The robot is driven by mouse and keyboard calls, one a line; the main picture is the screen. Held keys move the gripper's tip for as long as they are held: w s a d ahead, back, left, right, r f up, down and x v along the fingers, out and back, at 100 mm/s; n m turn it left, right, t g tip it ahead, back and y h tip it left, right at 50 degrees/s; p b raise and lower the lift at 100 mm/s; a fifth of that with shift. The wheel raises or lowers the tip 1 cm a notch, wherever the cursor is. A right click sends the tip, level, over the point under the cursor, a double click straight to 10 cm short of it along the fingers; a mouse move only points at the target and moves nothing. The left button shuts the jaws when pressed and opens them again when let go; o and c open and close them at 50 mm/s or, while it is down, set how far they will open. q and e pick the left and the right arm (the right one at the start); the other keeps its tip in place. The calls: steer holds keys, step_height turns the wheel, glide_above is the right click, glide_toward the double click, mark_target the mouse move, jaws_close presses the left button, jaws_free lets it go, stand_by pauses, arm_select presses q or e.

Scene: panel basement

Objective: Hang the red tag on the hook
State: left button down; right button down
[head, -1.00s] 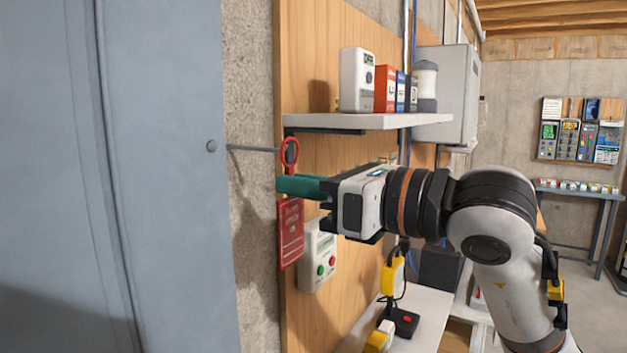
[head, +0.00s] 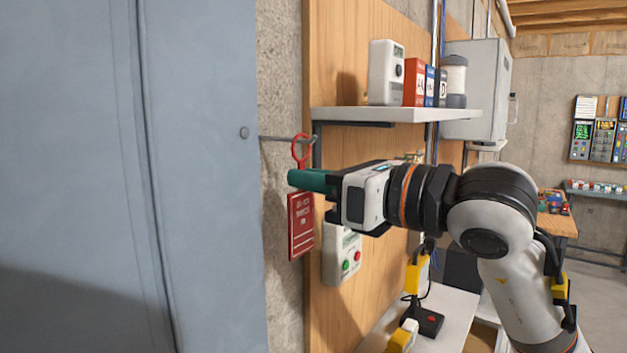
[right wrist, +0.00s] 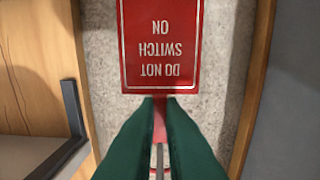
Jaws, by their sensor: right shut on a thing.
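The red tag (head: 301,225) is a flat plate with white lettering and a red ring (head: 301,148) at its top. My right gripper (head: 306,181) is shut on its neck, below the ring, and the plate hangs under the green fingers. In the right wrist view the plate (right wrist: 160,45) lies beyond the fingertips (right wrist: 160,100). My left gripper is out of view.
The blue-grey door (head: 200,230) fills the left. A white shelf (head: 405,114) with several boxes juts out just right of and above the hook. A control box (head: 342,255) with green and red buttons is behind the tag. A lower shelf (head: 450,300) holds yellow items.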

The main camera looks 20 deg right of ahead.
stand_by(0.3)
steer(key=c, duration=1.5)
jaws_free()
steer(key=b+v, duration=0.4)
steer(key=v, duration=0.8)
steer(key=shift+b, duration=0.4)
